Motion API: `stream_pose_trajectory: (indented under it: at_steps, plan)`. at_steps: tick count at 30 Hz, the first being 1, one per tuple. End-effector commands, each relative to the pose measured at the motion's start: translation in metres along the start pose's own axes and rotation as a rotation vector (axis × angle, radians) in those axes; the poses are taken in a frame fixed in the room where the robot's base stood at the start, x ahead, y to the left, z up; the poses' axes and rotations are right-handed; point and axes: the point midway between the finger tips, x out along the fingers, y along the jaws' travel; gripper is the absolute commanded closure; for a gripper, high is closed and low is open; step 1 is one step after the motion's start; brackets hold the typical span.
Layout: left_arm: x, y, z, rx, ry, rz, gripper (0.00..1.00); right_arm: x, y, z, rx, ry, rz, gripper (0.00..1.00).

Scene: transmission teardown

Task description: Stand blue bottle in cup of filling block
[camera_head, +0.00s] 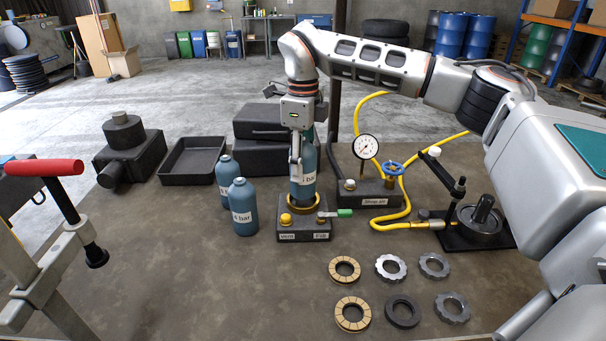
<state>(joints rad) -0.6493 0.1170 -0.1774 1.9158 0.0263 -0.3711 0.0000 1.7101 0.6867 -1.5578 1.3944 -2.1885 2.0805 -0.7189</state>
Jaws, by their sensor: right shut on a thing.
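My right gripper (296,158) comes down from above and is shut on a blue bottle (305,184) with a white "bar" label. The bottle is upright, and its lower end is at the brass cup (288,204) of the dark filling block (303,237). The bottle's base is hidden by the cup rim; I cannot tell whether it rests on the cup floor. The block has a yellow button and a green-handled lever. Two more blue bottles, one behind (228,172) and one in front (242,210), stand left of the block. My left gripper is not in view.
A gauge block (366,188) with yellow hose stands right of the filling block. Several rings (345,269) lie in front right. A black tray (191,160) and dark cases (270,155) are behind. A red-handled stand (45,168) is at left. The bench's front middle is clear.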

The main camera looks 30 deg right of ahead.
Motion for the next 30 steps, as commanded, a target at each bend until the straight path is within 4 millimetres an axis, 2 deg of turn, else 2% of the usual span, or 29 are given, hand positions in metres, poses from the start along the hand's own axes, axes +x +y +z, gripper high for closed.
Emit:
stream_pose_trajectory:
  at_steps: [7, 19, 20, 21, 22, 30]
  plan:
    - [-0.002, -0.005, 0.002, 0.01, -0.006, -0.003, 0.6, 0.028, 0.0, 0.0, -0.001, -0.002, 0.001, 1.0]
    - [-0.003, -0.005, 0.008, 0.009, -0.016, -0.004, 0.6, 0.033, 0.0, 0.001, -0.001, -0.003, -0.001, 1.0]
    - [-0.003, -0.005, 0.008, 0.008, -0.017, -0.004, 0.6, 0.035, 0.0, 0.0, -0.001, 0.001, 0.0, 0.54]
    - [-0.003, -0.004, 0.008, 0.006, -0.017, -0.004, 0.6, 0.035, 0.0, 0.0, -0.001, 0.001, 0.0, 0.44]
    - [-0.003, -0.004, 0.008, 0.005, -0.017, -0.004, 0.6, 0.035, 0.0, 0.0, -0.001, 0.001, 0.0, 0.4]
    - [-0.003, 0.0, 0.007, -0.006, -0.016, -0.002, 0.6, 0.035, 0.0, 0.0, -0.001, 0.001, 0.0, 0.4]
